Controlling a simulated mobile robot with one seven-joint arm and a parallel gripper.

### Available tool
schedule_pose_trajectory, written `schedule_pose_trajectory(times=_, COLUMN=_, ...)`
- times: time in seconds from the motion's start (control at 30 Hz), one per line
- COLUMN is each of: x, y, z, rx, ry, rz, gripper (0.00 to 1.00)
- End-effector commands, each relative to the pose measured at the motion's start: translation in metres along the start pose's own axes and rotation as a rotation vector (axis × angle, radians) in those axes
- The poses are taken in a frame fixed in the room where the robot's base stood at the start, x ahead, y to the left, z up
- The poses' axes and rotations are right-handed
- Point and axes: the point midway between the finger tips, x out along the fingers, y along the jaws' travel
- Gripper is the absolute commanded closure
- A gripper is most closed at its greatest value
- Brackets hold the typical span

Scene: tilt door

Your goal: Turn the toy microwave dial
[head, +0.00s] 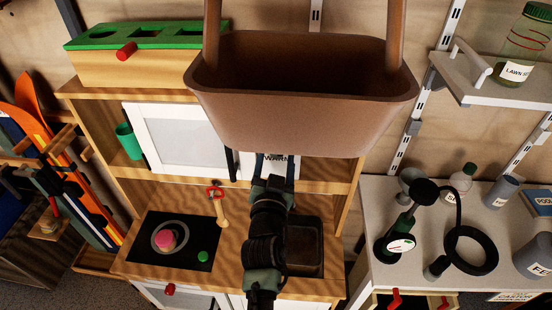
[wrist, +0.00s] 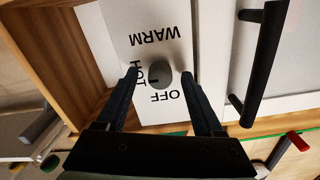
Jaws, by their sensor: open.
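The toy microwave (head: 172,138) is a white box with a pale door, on the wooden play kitchen's shelf in the head view. Its white control panel (wrist: 115,38) fills the middle of the wrist view, with WARM, HOT and OFF in black, appearing turned over. The small grey round dial (wrist: 157,72) sits among these words, with a dark mark near HOT. My gripper (wrist: 161,77) is open, one finger on each side of the dial, with visible gaps. In the head view my gripper (head: 274,163) is at the panel and hides the dial.
A large brown basket (head: 300,105) hangs above the panel. A wooden side wall (wrist: 45,45) borders the panel. A stove top (head: 175,240) and sink (head: 305,248) lie below.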

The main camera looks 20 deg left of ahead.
Motion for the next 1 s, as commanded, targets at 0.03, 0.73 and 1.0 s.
schedule_pose_trajectory(times=0.03, x=0.0005, y=-0.0001, z=0.0000, rx=0.000, ry=0.000, rz=0.000, gripper=0.31)
schedule_pose_trajectory(times=0.73, x=0.0001, y=-0.0001, z=0.0001, rx=0.000, ry=0.000, rz=0.000, gripper=1.00)
schedule_pose_trajectory(times=1.0, x=0.0000, y=0.0000, z=0.0003, rx=-0.038, ry=0.000, rz=0.000, gripper=1.00)
